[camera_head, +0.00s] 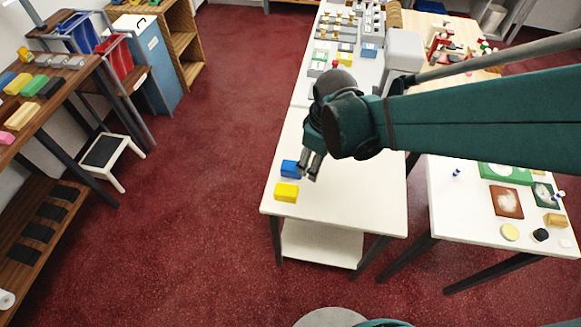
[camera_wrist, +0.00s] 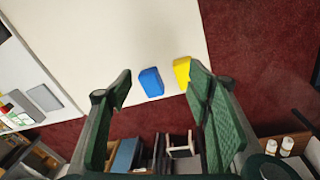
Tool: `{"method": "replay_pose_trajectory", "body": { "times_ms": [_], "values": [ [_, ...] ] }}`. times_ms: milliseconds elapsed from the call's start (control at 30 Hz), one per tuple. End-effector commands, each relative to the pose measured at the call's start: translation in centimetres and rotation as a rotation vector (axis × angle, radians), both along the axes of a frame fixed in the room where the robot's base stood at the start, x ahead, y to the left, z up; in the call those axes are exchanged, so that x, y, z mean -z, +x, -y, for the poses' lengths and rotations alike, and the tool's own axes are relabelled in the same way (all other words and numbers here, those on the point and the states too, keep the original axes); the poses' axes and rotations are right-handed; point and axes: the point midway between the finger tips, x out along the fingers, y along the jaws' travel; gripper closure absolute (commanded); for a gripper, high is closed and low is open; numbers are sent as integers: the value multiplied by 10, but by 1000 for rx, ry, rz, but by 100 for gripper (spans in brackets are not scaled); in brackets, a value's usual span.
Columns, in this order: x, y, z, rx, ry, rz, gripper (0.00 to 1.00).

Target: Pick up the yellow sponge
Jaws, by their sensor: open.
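The yellow sponge (camera_head: 286,192) lies on the near left corner of the white table (camera_head: 350,205). A blue block (camera_head: 290,168) lies just behind it. My gripper (camera_head: 312,168) is above the table, beside the blue block and the yellow sponge in the head view. In the wrist view my gripper (camera_wrist: 160,85) is open, with its two fingers apart and nothing held. There the blue block (camera_wrist: 151,82) shows between the fingertips. The yellow sponge (camera_wrist: 181,72) shows by the right fingertip, which partly hides it.
A second white table (camera_head: 455,215) with several small items stands to the right. At the left is a wooden shelf (camera_head: 50,110) with several coloured blocks. A small white stool (camera_head: 105,152) stands on the red floor.

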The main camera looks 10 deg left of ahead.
Motion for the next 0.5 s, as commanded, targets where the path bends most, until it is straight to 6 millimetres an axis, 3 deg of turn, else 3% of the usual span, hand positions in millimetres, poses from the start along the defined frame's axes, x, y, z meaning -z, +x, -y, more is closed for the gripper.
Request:
{"method": "replay_pose_trajectory", "body": {
  "times_ms": [500],
  "values": [
    [69, -18, -73, -313, -77, -97, 50]
  ]
}}
